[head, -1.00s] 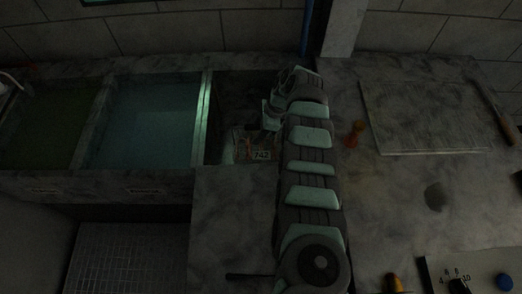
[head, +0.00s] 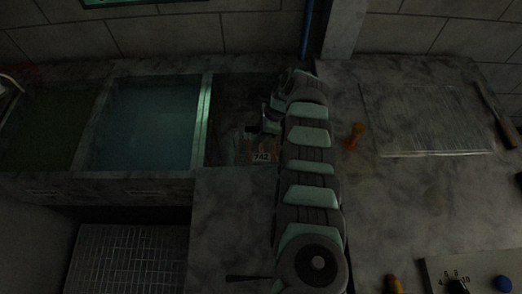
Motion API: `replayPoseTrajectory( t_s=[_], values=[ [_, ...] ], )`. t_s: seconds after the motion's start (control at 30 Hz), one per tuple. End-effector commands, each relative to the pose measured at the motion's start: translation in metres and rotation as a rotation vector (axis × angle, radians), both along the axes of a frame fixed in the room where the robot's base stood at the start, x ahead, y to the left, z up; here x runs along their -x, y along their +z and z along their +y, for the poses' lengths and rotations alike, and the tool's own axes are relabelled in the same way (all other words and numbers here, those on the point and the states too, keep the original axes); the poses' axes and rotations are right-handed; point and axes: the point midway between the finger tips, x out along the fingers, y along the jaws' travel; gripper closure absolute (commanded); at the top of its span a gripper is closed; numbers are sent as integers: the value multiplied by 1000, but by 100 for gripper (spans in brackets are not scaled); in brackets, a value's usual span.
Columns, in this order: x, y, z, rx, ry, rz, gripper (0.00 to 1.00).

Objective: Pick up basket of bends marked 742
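The basket's white tag marked 742 (head: 261,157) shows in the head view, at the front right of a dark basin left of my arm. The basket (head: 246,148) behind the tag is dim, with faint orange-brown bends visible in it. My gripper (head: 256,128) is just above and behind the tag, at the basin's right side. The fingers are small and dark. I cannot tell whether they are open or shut, or whether they touch the basket. My arm hides the right edge of the basin.
A basin of bluish liquid (head: 146,125) and a darker green one (head: 45,130) lie to the left, divided by raised walls. An orange object (head: 354,136), a flat board (head: 425,118) and a handled tool (head: 495,115) lie on the right counter. A blue pole (head: 306,30) stands behind.

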Motion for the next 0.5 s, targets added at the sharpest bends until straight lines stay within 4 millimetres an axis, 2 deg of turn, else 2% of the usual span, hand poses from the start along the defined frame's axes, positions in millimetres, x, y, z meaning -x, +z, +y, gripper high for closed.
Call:
replayPoseTrajectory(
  t_s=[0.07,0.37,0.5],
  values=[
    [0,0,0,0,0,0,75],
    [0,0,0,0,0,0,100],
    [0,0,0,0,0,0,100]
  ],
)
